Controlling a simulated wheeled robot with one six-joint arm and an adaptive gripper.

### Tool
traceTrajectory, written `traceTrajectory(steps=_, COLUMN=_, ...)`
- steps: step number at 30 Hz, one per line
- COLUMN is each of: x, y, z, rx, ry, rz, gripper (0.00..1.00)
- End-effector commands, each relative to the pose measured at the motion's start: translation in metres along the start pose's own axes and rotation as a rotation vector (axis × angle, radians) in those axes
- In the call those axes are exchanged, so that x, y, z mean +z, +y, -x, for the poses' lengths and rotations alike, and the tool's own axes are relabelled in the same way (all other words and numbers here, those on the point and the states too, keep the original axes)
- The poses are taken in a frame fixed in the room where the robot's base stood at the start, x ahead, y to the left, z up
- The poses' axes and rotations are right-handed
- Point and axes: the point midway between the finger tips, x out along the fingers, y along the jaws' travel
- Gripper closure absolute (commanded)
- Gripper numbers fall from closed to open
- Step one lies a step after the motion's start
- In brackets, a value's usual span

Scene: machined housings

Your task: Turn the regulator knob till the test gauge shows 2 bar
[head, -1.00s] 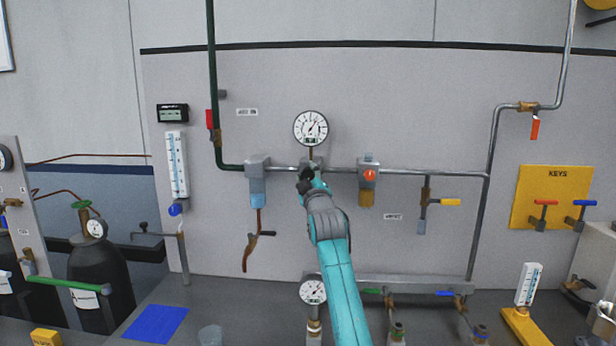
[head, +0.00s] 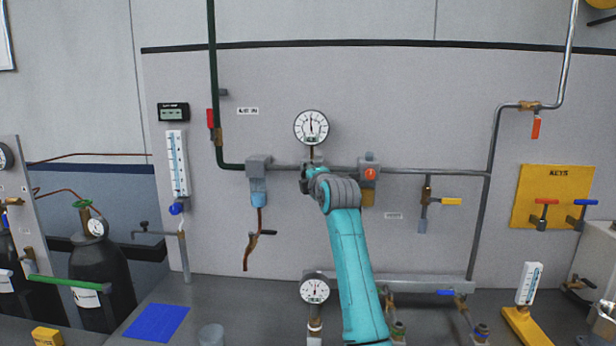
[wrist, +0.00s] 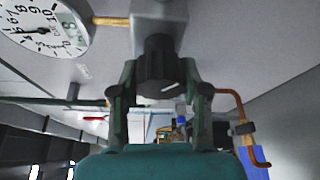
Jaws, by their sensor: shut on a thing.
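The regulator knob (wrist: 158,66) is dark and ribbed with a white mark, on a grey regulator body (wrist: 162,18). My gripper (wrist: 158,90) is shut on the knob, one finger on each side. In the head view my gripper (head: 307,181) and wrist hide the knob. The round wall gauge (head: 311,127) above has its needle about straight up; it also shows partly in the wrist view (wrist: 45,28), with its needle near the 5. A second round gauge (head: 314,290) stands low at the bench, its needle also roughly upright. I cannot tell by label which is the test gauge.
A grey filter unit (head: 258,168) is left of the regulator, and a unit with a red button (head: 370,174) is close on the right. A steel pipe (head: 430,173) runs across the panel. Yellow-handled valve (head: 450,202) stands further right. The bench is below.

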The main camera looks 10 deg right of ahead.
Motion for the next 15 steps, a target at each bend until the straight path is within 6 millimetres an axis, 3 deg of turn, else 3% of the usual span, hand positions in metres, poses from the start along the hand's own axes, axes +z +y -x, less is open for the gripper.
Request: traceTrajectory(steps=15, x=0.0001, y=-0.0017, z=-0.0001, rx=-0.188, ry=0.000, rz=0.452, gripper=0.89)
